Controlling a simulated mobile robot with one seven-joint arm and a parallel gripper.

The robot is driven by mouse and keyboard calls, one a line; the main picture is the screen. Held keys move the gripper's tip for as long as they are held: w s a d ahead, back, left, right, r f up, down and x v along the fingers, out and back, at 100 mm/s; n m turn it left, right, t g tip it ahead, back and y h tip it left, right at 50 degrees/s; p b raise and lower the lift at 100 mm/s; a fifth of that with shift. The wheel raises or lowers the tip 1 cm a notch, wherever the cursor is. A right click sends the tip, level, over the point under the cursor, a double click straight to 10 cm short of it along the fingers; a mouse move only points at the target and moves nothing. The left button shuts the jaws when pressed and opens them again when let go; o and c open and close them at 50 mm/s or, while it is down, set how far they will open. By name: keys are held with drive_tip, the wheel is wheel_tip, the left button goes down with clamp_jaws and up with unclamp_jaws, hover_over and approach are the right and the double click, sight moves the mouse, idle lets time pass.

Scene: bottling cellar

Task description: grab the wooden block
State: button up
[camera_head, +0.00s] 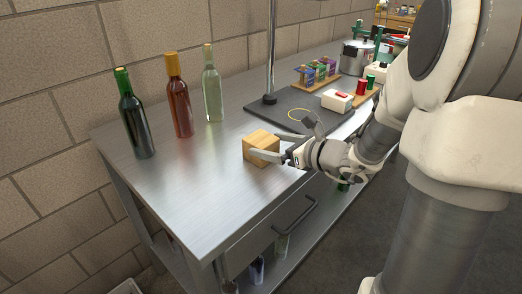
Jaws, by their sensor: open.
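The wooden block (260,148) is a light brown cube standing on the metal table, near its front edge. My gripper (264,146) comes in from the right and is open. One finger reaches along the block's right side and the other lies near its upper back edge. The block appears to be between or just beside the fingertips; I cannot tell whether they touch it.
A green bottle (135,115), an amber bottle (179,97) and a clear bottle (212,86) stand at the left back of the table (195,195). A dark board (283,112) with a metal post (271,50) lies behind my gripper. A white box (337,101) sits further right. The table's left front is clear.

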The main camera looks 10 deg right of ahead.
sight(261, 142)
drive_tip(key=b+x, duration=0.1)
drive_tip(key=x, duration=0.2)
drive_tip(key=shift+w+a+f, duration=0.2)
drive_tip(key=shift+w, duration=0.1)
drive_tip(key=c, duration=1.1)
drive_tip(key=shift+c, duration=0.7)
drive_tip(key=shift+r, duration=0.15)
